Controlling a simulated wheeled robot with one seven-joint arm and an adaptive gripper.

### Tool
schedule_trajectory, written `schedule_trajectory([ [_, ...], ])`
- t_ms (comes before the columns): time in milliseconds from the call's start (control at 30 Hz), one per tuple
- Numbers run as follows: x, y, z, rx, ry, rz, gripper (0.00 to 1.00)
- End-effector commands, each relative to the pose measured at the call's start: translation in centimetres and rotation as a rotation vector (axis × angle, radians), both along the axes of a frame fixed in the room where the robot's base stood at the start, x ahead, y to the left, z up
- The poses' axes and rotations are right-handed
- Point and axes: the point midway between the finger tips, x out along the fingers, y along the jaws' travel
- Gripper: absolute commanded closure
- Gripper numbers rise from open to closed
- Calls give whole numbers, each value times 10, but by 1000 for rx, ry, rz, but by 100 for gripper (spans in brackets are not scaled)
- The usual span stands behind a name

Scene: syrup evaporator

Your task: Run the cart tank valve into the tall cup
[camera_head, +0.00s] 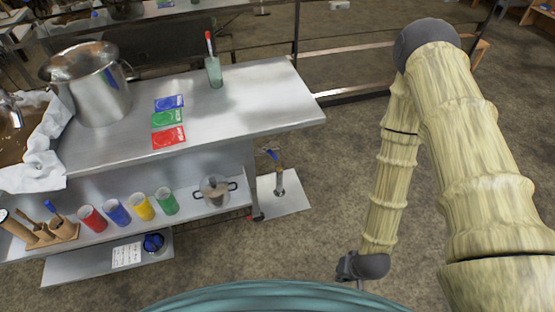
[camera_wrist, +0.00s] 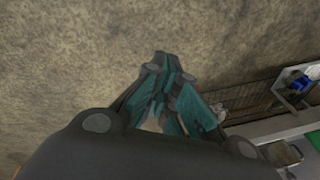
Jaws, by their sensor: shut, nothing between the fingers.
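A tall pale green cup (camera_head: 214,72) stands upright on the steel table top near its back edge, with a red-tipped stick in it. A blue-handled valve (camera_head: 272,154) on a short upright pipe stands at the right end of the table, above a low grey plate. I cannot tell whether this is the cart tank valve, and no tank is clearly visible. My gripper (camera_wrist: 165,65) is shut and empty over bare floor in the wrist view. In the head view it hangs low at the right, well apart from the table, its fingers mostly hidden.
A large steel pot (camera_head: 90,85) and a white cloth (camera_head: 42,150) are at the table's left. Blue, green and red packets (camera_head: 168,137) lie mid-table. The lower shelf holds several coloured cups (camera_head: 116,211) and a lidded pot (camera_head: 214,191).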

Motion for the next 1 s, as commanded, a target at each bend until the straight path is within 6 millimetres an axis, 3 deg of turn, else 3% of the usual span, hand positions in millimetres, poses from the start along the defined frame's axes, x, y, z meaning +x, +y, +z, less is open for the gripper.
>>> schedule_trajectory([
  [33, 23, 6, -27, 35, -40, -27, 100],
  [100, 52, 16, -43, 87, -88, -65, 100],
  [400, 175, 52, -92, 330, -268, -208, 100],
  [700, 288, 76, -113, 593, -402, -307, 100],
  [1000, 386, 88, -113, 864, -482, -357, 100],
])
